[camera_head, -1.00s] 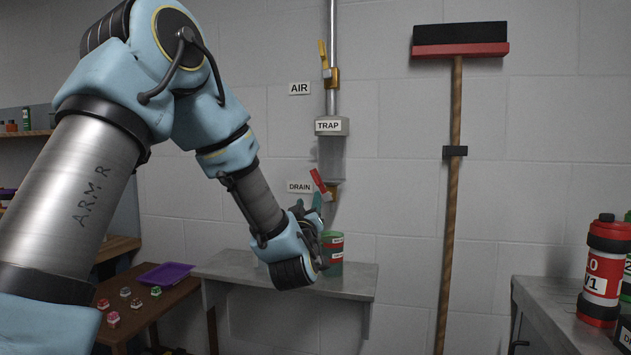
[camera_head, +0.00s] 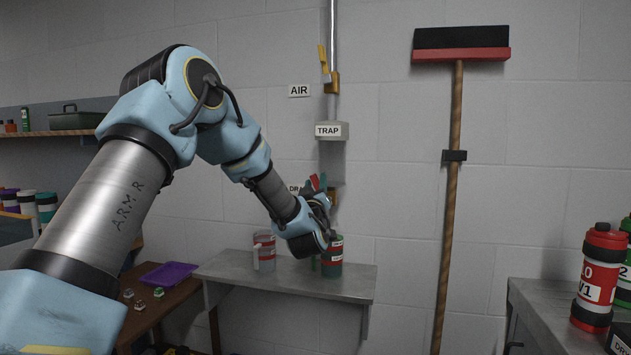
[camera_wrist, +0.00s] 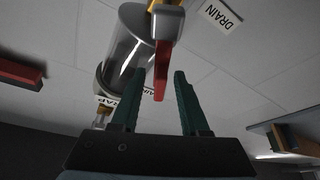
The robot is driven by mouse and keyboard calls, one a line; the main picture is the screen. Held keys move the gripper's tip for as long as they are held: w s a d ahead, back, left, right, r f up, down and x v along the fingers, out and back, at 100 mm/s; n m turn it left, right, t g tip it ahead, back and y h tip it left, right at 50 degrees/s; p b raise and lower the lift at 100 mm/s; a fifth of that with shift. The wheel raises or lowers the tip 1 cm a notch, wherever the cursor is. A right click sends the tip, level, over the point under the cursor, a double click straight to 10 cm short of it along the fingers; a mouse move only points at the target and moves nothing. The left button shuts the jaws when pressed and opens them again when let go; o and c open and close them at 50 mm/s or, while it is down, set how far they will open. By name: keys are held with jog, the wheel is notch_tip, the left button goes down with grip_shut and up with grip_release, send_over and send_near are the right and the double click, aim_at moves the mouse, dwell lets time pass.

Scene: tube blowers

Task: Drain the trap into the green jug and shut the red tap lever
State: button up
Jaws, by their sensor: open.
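The trap (camera_head: 331,160) is a clear cylinder on the wall pipe, under a grey block labelled TRAP. Its clear body also shows in the wrist view (camera_wrist: 128,42). The red tap lever (camera_head: 314,182) is at the drain valve below the trap. In the wrist view the red lever (camera_wrist: 161,72) hangs between the green fingers, with a gap on both sides. My gripper (camera_head: 319,190) is open at the lever, fingers pointing up; they also show in the wrist view (camera_wrist: 160,98). The green jug (camera_head: 333,262) stands on the wall shelf, partly hidden by my wrist.
A clear jug with red marking (camera_head: 265,246) stands left on the grey shelf (camera_head: 240,272). A yellow lever (camera_head: 323,60) sits above at AIR. A red canister (camera_head: 597,275) stands on the right bench.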

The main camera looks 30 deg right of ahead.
jog(key=shift+c, duration=0.2)
grip_shut()
dwell(1.3)
